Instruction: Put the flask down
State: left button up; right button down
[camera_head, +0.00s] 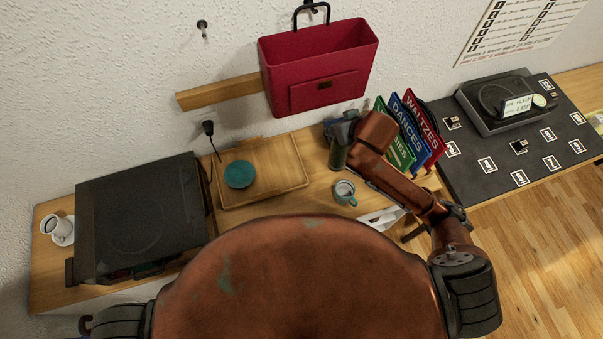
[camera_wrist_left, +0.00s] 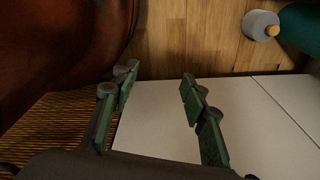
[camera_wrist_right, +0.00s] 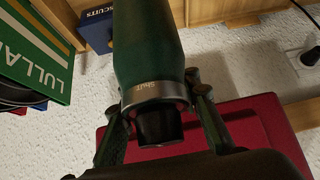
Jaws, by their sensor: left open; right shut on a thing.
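The flask (camera_wrist_right: 148,45) is dark green with a metal band marked "Shut" and a black cap. In the right wrist view my right gripper (camera_wrist_right: 155,92) is shut on it near the cap end. In the head view the flask (camera_head: 338,157) shows below my right gripper (camera_head: 343,132), roughly upright, between the tray and the song books. I cannot tell whether its base touches the wooden top (camera_head: 315,170). My left gripper (camera_wrist_left: 157,85) is open and empty in the left wrist view, above a pale panel and wood floor; it is hidden in the head view.
A wooden tray (camera_head: 290,168) holding a teal round thing (camera_head: 239,174) lies left of the flask. Upright books (camera_head: 408,125) stand close on the right. A red wall holder (camera_head: 318,65) hangs behind. A black machine (camera_head: 140,215) stands left.

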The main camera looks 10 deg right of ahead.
jog(key=s+a+n+g+y+p, duration=0.3)
jog(key=s+a+n+y+p, duration=0.15)
jog(key=a+n+p, duration=0.45)
notch_tip(320, 180, down, 10)
jog(key=d+p, duration=0.1)
jog(key=d, duration=0.1)
jog(key=shift+f+m+p, duration=0.15)
jog(key=shift+m+p, duration=0.25)
jog(key=shift+s+a+f, duration=0.1)
jog(key=c, duration=1.4)
grip_release()
jog(key=shift+f, duration=0.1)
jog(key=shift+c, duration=0.2)
